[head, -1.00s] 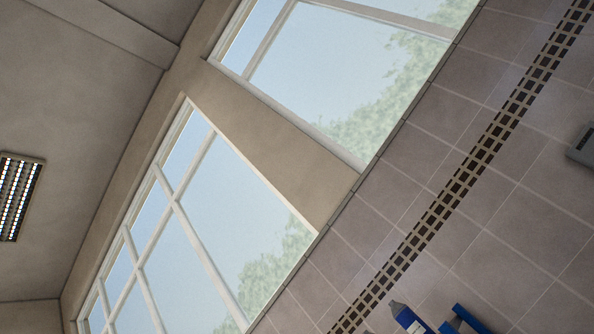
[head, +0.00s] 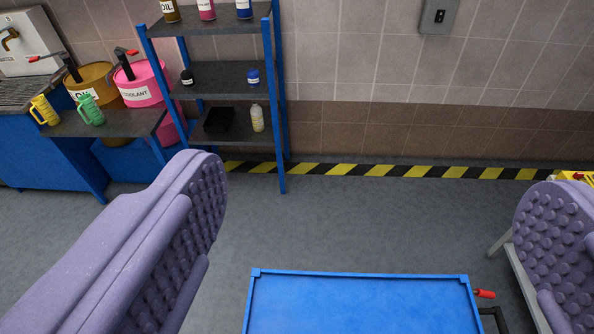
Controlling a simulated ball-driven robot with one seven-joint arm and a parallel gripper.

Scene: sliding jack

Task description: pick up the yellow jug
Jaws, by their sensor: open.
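The yellow jug (head: 45,110) stands on the dark-topped counter at the far left, beside a green jug (head: 90,110). It looks small and upright, with a handle on its left side. My gripper (head: 370,225) is open and empty, with one purple studded finger at the left and one at the right edge of the head view. The jug is well beyond my gripper and to the left of the left finger. Nothing lies between the fingers except distant floor and a blue surface.
A blue flat-topped cart (head: 360,300) stands low in front. A blue-framed shelf (head: 230,90) with bottles stands beside the counter (head: 120,122). A yellow OIL drum (head: 90,76) and a pink COOLANT drum (head: 143,78) stand behind the jugs. Grey floor (head: 360,215) is open in the middle.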

